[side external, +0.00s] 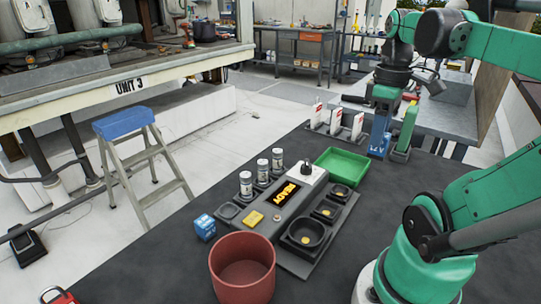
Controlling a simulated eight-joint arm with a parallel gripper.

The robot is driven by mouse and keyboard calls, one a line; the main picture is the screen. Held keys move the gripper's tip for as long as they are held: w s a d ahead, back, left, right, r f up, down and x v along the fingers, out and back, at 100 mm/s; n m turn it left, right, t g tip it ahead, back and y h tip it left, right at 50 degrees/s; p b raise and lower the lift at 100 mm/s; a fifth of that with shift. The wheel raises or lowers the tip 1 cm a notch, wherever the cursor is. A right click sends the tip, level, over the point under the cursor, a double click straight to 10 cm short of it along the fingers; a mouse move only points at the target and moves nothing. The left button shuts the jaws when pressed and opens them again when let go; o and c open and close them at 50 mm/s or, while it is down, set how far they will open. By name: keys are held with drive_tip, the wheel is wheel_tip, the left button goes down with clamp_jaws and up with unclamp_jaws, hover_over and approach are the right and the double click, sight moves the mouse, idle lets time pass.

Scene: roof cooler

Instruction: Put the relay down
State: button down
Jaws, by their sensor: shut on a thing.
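My gripper (391,124) points down at the far right of the dark worktable, beyond the green tray. It is shut on what looks like the relay, a blue block with white lettering (378,141). I cannot tell whether the block's lower end touches the table. A second, smaller blue box with white markings (205,227) sits at the table's left edge, well apart from my gripper.
The worktable (150,270) holds a green tray (341,168), a black fixture with a yellow READY display (286,194), several capped jars (262,168), a red-brown bin (243,270) and upright white-and-red modules (336,121). A step ladder (145,160) stands left. Bare table lies between tray and my base.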

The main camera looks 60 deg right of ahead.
wheel_tip(320, 180, up, 3)
drive_tip(key=shift+r, duration=0.1)
drive_tip(key=shift+w+a+r+m, duration=0.1)
drive_tip(key=shift+w+r+m, duration=0.25)
drive_tip(key=shift+m, duration=0.45)
drive_tip(key=w+a+r+m, duration=0.1)
drive_tip(key=w+a+m, duration=0.3)
drive_tip(key=m, duration=1.2)
drive_tip(key=f, duration=0.6)
drive_tip(key=w+f, duration=0.1)
drive_tip(key=f, duration=0.6)
drive_tip(key=d+f, duration=0.1)
drive_tip(key=f, duration=0.5)
drive_tip(key=shift+w+f, duration=0.2)
drive_tip(key=shift+f, duration=0.1)
drive_tip(key=shift+c, duration=2.3)
unclamp_jaws()
drive_tip(key=shift+f, duration=0.15)
